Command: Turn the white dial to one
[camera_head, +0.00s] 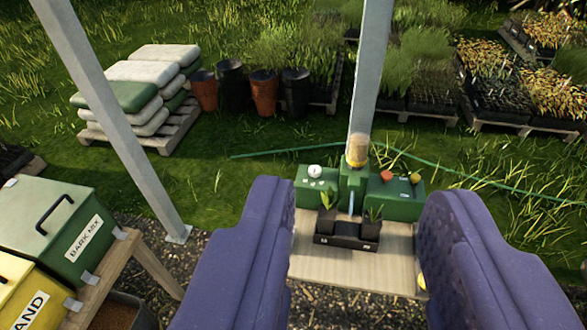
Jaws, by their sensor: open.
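The white dial (314,171) is a small round knob on the left top of a green machine (405,202). The machine stands on a pale wooden bench ahead. The dial's markings are too small to read. My gripper (345,235) is open, with its two purple padded fingers to the left and right of the bench in the picture. Nothing is between the fingertips close up. The dial appears in the gap between the fingers, farther away and apart from them.
A black tray (345,243) with potted seedlings stands before the machine. Grey posts (115,125) rise at left and behind the machine. Green and yellow bins (62,225) stand at left. An orange knob (387,176) sits on the machine's right part. Bench wood (350,268) is bare in front.

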